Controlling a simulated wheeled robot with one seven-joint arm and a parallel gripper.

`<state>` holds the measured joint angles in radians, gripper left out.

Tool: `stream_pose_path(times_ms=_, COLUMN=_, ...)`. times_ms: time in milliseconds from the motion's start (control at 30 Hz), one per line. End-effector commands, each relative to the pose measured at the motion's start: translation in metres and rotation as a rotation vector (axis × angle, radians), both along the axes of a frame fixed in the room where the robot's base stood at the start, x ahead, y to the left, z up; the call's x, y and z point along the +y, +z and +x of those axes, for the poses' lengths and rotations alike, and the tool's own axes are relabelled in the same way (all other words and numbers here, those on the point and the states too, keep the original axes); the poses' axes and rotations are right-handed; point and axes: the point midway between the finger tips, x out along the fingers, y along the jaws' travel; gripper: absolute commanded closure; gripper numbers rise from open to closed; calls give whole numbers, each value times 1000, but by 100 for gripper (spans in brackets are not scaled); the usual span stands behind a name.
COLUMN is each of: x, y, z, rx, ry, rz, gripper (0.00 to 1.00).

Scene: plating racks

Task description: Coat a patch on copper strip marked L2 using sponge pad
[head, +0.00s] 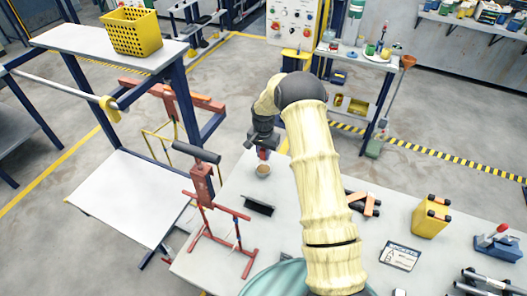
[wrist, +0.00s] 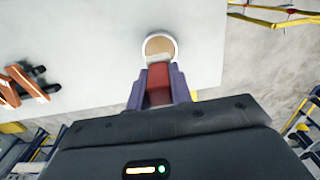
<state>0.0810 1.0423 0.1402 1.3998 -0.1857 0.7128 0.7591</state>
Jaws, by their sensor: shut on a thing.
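My gripper (head: 262,150) is above the far edge of the white table, shut on the sponge pad. In the wrist view, its purple fingers (wrist: 159,88) hold the pad's red handle (wrist: 159,80). A pale end overlaps the near rim of a round white cup (wrist: 161,37) with tan contents. I cannot tell whether it dips in or is above. The cup (head: 263,170) stands upright on the table. An orange-red rack (head: 203,187) with a dark top bar stands at the table's left edge. No L2 mark is readable, and I cannot make out the copper strip.
The table (head: 225,265) also carries a black tray (head: 258,206), orange-and-black clamps (head: 365,204), a yellow canister (head: 429,217) and a printed card (head: 400,256). Another orange rack (head: 172,95) stands behind, left. A lower white table (head: 130,195) is clear.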

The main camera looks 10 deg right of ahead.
Motion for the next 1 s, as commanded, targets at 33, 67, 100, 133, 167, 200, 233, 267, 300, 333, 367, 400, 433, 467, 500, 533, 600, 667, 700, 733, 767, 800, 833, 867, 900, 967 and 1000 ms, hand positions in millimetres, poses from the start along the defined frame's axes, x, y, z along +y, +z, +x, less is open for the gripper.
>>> stream_pose_path(times_ms=33, x=0, y=-8, z=0, rx=1, ry=0, rz=1, gripper=100)
stream_pose_path(times_ms=67, x=0, y=-11, z=0, rx=1, ry=0, rz=1, gripper=100)
stream_pose_path(times_ms=100, x=0, y=-15, z=0, rx=1, ry=0, rz=1, gripper=100)
stream_pose_path(times_ms=133, x=0, y=-18, z=0, rx=1, ry=0, rz=1, gripper=100)
stream_pose_path(times_ms=167, x=0, y=-21, z=0, rx=1, ry=0, rz=1, gripper=100)
stream_pose_path(times_ms=200, x=0, y=-24, z=0, rx=1, ry=0, rz=1, gripper=100)
stream_pose_path(times_ms=233, x=0, y=-27, z=0, rx=0, ry=0, rz=1, gripper=100)
stream_pose_path(times_ms=267, x=0, y=-29, z=0, rx=0, ry=0, rz=1, gripper=100)
stream_pose_path(times_ms=300, x=0, y=-32, z=0, rx=0, ry=0, rz=1, gripper=100)
stream_pose_path(times_ms=333, x=0, y=-34, z=0, rx=-1, ry=0, rz=1, gripper=100)
stream_pose_path(times_ms=367, x=0, y=-35, z=0, rx=-1, ry=0, rz=1, gripper=100)
stream_pose_path(times_ms=400, x=0, y=-37, z=0, rx=-1, ry=0, rz=1, gripper=100)
stream_pose_path(times_ms=433, x=0, y=-37, z=0, rx=-1, ry=0, rz=1, gripper=100)
stream_pose_path(times_ms=467, x=0, y=-38, z=0, rx=-2, ry=0, rz=1, gripper=100)
stream_pose_path(times_ms=500, x=0, y=-38, z=0, rx=-2, ry=0, rz=1, gripper=100)
stream_pose_path(times_ms=533, x=0, y=-38, z=0, rx=-2, ry=0, rz=1, gripper=100)
stream_pose_path(times_ms=600, x=0, y=-38, z=0, rx=-1, ry=0, rz=0, gripper=100)
stream_pose_path(times_ms=667, x=0, y=-38, z=0, rx=-1, ry=0, rz=0, gripper=100)
stream_pose_path(times_ms=700, x=0, y=-38, z=0, rx=-1, ry=0, rz=0, gripper=100)
stream_pose_path(times_ms=733, x=0, y=-38, z=0, rx=-1, ry=0, rz=1, gripper=100)
stream_pose_path(times_ms=767, x=0, y=-38, z=0, rx=-1, ry=0, rz=1, gripper=100)
stream_pose_path(times_ms=800, x=0, y=-38, z=0, rx=-1, ry=0, rz=1, gripper=100)
stream_pose_path(times_ms=833, x=0, y=-38, z=0, rx=-1, ry=0, rz=1, gripper=100)
stream_pose_path(times_ms=867, x=0, y=-38, z=0, rx=-1, ry=0, rz=1, gripper=100)
stream_pose_path(times_ms=900, x=0, y=-38, z=0, rx=-1, ry=0, rz=1, gripper=100)
stream_pose_path(times_ms=967, x=0, y=-38, z=0, rx=-1, ry=0, rz=1, gripper=100)
stream_pose_path(times_ms=1000, x=0, y=-38, z=0, rx=-1, ry=0, rz=1, gripper=100)
